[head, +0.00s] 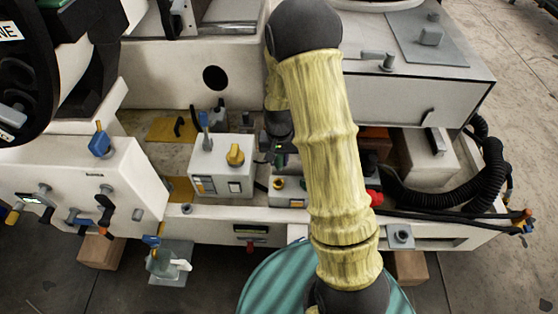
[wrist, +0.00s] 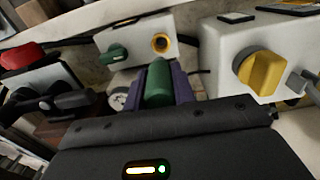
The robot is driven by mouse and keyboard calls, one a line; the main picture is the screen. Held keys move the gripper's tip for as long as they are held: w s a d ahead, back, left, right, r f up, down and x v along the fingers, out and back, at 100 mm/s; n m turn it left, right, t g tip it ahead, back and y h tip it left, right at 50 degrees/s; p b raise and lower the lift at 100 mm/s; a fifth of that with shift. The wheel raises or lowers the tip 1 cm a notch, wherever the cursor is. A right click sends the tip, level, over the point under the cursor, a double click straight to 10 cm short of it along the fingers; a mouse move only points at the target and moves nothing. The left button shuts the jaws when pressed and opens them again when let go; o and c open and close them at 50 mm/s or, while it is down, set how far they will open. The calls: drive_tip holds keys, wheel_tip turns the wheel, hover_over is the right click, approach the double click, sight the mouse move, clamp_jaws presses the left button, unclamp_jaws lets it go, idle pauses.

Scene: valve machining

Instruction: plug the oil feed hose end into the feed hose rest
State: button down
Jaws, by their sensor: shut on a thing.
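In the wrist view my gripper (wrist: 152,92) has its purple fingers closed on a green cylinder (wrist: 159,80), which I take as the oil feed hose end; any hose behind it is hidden. Just beyond it stands a small white box with a green knob and an orange-ringed socket (wrist: 160,43), which may be the feed hose rest. The green piece is apart from the socket and points towards that box. In the head view my gripper (head: 280,149) is partly hidden by my arm, and the small white box (head: 290,200) shows just below it.
A larger white box (head: 222,168) with a yellow knob (wrist: 260,71) stands close on the right in the wrist view. A red knob (wrist: 22,56) and black fittings are at left. Black corrugated hoses (head: 470,185) lie at the right in the head view.

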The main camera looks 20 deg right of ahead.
idle(0.4)
drive_tip(key=w+n, duration=0.1)
drive_tip(key=w+f+n, duration=0.1)
drive_tip(key=n, duration=0.1)
drive_tip(key=shift+w+n, duration=0.25)
drive_tip(key=shift+n, duration=0.05)
drive_tip(key=shift+f, duration=0.1)
